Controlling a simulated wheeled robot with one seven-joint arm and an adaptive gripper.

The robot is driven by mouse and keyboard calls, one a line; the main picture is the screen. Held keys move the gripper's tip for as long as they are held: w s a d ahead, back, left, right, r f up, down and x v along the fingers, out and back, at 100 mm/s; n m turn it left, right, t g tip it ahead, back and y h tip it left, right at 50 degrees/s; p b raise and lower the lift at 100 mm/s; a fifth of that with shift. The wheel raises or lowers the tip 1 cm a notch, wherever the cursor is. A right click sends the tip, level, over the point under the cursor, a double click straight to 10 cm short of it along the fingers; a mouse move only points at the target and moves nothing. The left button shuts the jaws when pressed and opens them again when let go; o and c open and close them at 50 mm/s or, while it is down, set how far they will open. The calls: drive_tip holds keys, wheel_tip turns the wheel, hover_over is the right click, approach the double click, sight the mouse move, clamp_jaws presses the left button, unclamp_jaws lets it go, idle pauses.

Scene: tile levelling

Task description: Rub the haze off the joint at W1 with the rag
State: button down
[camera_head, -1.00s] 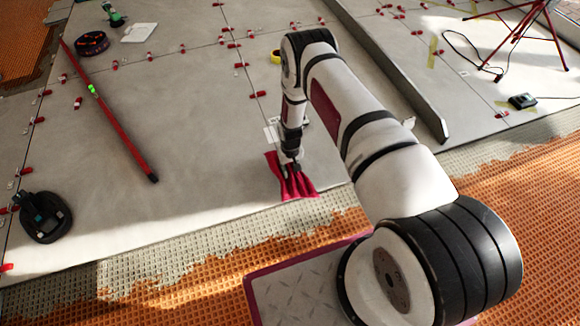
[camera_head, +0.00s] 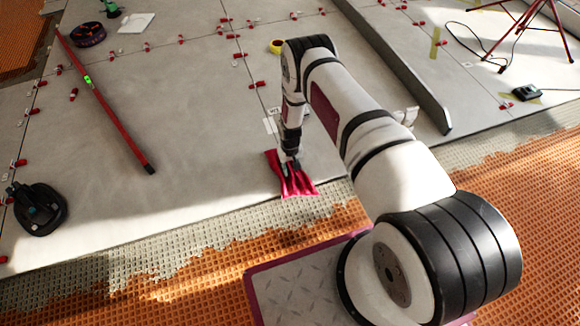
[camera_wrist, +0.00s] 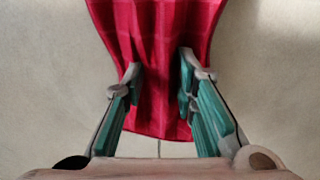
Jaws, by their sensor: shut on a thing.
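The red rag (camera_head: 290,178) is at the lower end of my arm in the head view, on or just above the grey tile near its front edge. My gripper (camera_head: 290,163) is shut on the rag, which hangs in folds. In the wrist view my gripper (camera_wrist: 160,75) has its two green-padded fingers pinching the bunched rag (camera_wrist: 155,30). A joint line (camera_wrist: 175,148) shows below the rag in the wrist view. A small white label (camera_head: 273,110), apparently W1, lies on the tile just behind my gripper. Any haze under the rag is hidden.
A long red level (camera_head: 110,110) lies on the tiles at left. A black suction lifter (camera_head: 38,208) is at far left. Several red clips line the joints. A yellow tape roll (camera_head: 275,47) lies behind my arm. A grey upright slab (camera_head: 400,70) stands to the right.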

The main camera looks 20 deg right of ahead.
drive_tip(key=shift+f, duration=0.65)
idle(0.5)
drive_tip(key=shift+w, duration=1)
drive_tip(key=shift+w, duration=0.1)
drive_tip(key=shift+w, duration=1.9)
drive_tip(key=shift+w, duration=0.1)
drive_tip(key=shift+w+r, duration=0.1)
drive_tip(key=shift+w, duration=0.7)
drive_tip(key=shift+w, duration=0.1)
